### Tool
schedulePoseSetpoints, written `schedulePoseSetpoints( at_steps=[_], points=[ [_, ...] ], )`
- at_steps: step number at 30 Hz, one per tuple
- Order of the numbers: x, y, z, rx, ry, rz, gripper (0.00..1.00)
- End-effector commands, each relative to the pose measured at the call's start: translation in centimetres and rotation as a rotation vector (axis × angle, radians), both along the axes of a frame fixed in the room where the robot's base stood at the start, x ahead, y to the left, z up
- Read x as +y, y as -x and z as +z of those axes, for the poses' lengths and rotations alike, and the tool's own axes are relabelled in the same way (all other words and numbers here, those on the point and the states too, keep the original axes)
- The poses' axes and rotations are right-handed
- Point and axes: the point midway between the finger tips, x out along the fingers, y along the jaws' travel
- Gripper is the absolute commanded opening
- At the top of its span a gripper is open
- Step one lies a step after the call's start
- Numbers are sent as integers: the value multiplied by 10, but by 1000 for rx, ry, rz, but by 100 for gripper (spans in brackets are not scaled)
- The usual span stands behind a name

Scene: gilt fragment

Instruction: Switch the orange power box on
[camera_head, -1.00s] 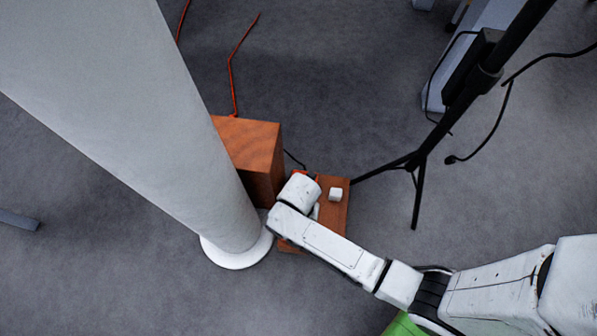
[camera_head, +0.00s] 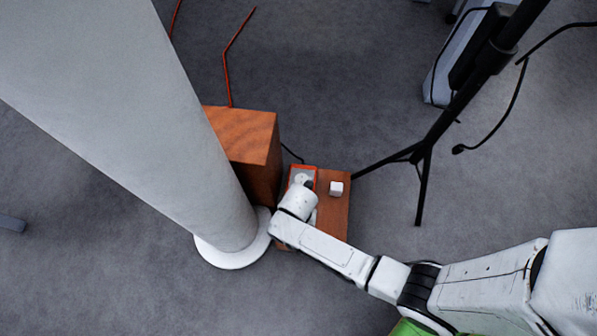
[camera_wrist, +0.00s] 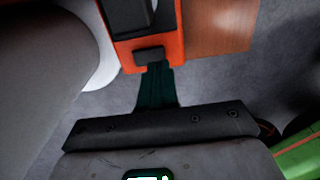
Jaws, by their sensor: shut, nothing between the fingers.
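The orange power box (camera_head: 303,167) sits at the left of a low wooden block, partly covered by my arm's white end in the head view. In the wrist view, its orange edge (camera_wrist: 174,50) and dark recessed top fill the upper middle. My gripper (camera_wrist: 153,68) is shut and empty, its dark fingers pointing at the near orange edge. A small dark block shows at the fingertips; I cannot tell whether it is the tips or part of the box, nor whether they touch. The fingers are hidden in the head view. The switch's position is not clear.
A thick grey column (camera_head: 215,205) with a white base ring stands close to the left. A taller wooden box (camera_head: 245,135) is behind it. A black tripod stand (camera_head: 427,160) is to the right.

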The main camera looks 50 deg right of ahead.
Motion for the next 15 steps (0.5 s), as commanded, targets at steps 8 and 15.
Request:
schedulePoseSetpoints(
  at_steps=[8, 15],
  points=[
    [0, 0, -27, -1, -1, 0, 0],
    [0, 0, -28, 0, 0, 0, 0]
  ],
)
